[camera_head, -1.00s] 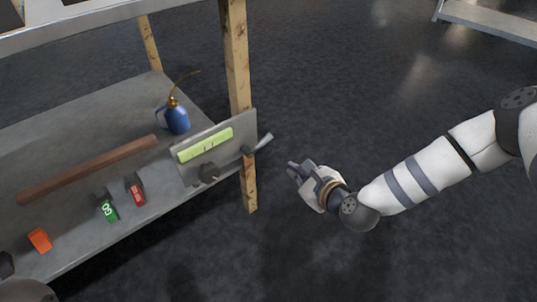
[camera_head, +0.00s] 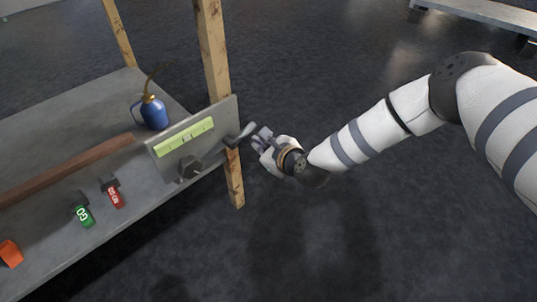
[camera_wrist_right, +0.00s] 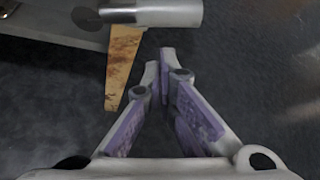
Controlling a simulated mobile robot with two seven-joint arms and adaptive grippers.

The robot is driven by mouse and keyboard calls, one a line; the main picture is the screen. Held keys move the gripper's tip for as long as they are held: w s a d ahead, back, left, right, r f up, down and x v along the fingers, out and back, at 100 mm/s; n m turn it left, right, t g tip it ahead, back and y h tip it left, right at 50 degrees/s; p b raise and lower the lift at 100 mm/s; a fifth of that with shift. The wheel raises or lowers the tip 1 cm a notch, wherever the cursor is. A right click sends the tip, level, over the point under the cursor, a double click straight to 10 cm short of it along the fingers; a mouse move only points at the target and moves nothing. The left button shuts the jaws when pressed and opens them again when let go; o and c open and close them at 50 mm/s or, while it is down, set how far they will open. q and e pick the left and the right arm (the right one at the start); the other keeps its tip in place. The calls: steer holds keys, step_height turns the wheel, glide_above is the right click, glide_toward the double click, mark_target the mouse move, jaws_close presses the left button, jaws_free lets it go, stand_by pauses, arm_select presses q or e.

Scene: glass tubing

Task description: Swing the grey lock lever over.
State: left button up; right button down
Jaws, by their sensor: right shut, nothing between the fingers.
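The grey lock lever (camera_head: 245,131) sticks out up and to the right from the right edge of a grey upright panel (camera_head: 166,148). In the right wrist view the lever (camera_wrist_right: 165,12) is a pale bar across the top, with its dark pivot (camera_wrist_right: 88,17) at its left. My right gripper (camera_head: 262,137) is just right of the lever's free end in the head view. Its purple-padded fingers (camera_wrist_right: 161,60) are closed together, empty, and appear short of the bar. I cannot tell whether they touch it. My left gripper is not in view.
The panel bears a yellow-green strip (camera_head: 185,137) and a dark knob (camera_head: 190,166). A wooden post (camera_head: 215,60) stands close behind the lever. The grey shelf (camera_head: 60,135) holds a blue oil can (camera_head: 153,113), a wooden bar and red, green and orange items. Open floor lies right.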

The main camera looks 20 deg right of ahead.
steer(key=shift+a+r, duration=0.35)
steer(key=shift+r, duration=0.5)
steer(key=shift+r+n+p, duration=0.2)
steer(key=shift+n+p, duration=0.1)
